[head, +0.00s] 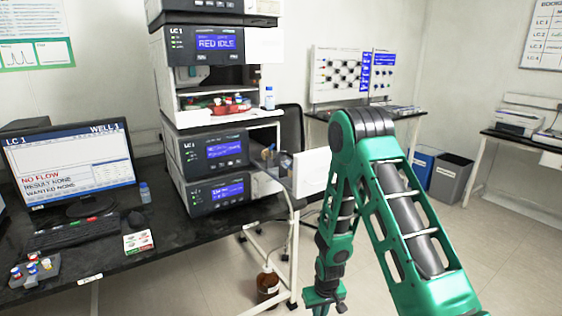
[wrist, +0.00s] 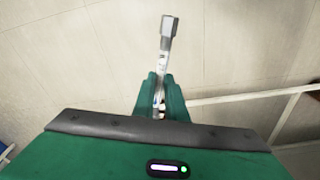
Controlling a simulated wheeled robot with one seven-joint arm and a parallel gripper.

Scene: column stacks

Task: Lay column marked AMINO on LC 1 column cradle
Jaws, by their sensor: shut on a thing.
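My gripper (wrist: 160,92) shows in the wrist view with its two green fingers shut on a thin metal column (wrist: 163,62). The column has a grey block-like end fitting (wrist: 168,25) and points away from the fingers. Its marking is too small to read, so I cannot tell whether it says AMINO. In the head view my gripper (head: 322,298) hangs low, right of the bench, over the floor. The LC 1 stack (head: 215,150) stands on the bench. An open compartment with a white door (head: 311,173) is at its right side; I cannot make out the cradle clearly.
A monitor (head: 68,165), keyboard (head: 75,232) and small vial rack (head: 33,270) are on the black bench at left. A brown bottle (head: 268,283) stands on the floor under the bench edge. Bins (head: 450,178) and a side table are behind at right. Open floor lies right of the bench.

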